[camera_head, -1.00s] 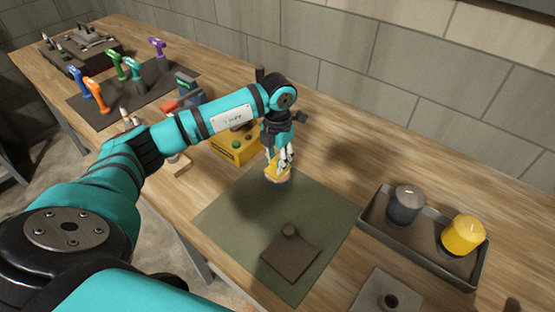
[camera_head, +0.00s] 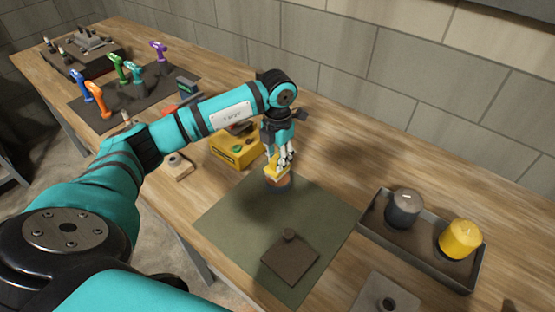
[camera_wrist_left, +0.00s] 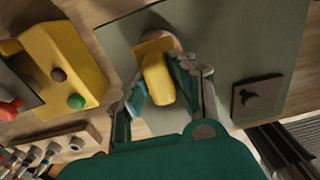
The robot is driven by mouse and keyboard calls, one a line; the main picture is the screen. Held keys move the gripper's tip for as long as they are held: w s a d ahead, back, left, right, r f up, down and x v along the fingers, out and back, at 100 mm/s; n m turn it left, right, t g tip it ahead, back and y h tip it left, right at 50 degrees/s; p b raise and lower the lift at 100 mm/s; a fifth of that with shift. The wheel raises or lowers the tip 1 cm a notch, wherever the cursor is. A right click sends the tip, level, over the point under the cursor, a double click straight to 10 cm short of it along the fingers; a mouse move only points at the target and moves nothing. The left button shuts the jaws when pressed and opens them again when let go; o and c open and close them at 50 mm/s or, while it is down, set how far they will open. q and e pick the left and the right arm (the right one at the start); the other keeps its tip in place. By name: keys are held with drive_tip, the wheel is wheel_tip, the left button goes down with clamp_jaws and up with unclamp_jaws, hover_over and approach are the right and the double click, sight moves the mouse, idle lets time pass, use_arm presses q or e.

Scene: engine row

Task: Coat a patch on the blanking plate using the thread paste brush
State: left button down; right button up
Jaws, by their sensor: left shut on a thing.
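The blanking plate (camera_head: 290,260) is a dark square plate with a small knob, lying flat on the green mat (camera_head: 225,222). It also shows at the right in the left wrist view (camera_wrist_left: 262,98). My left gripper (camera_head: 279,158) is shut on a yellow handle, which looks like the thread paste brush (camera_head: 274,172); the handle also shows between the fingers in the left wrist view (camera_wrist_left: 157,78). My right gripper is not in view.
A yellow box with buttons (camera_head: 235,149) stands close left of the gripper. A grey tray (camera_head: 425,256) with dark and yellow cylinders is at the right. A grey plate (camera_head: 375,300) is near the front. Coloured drills stand far left. The mat's middle is clear.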

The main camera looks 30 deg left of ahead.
sight(278, 156)
use_arm(q)
drive_tip(key=shift+r+p, duration=1.25)
drive_tip(key=shift+r, duration=1.05)
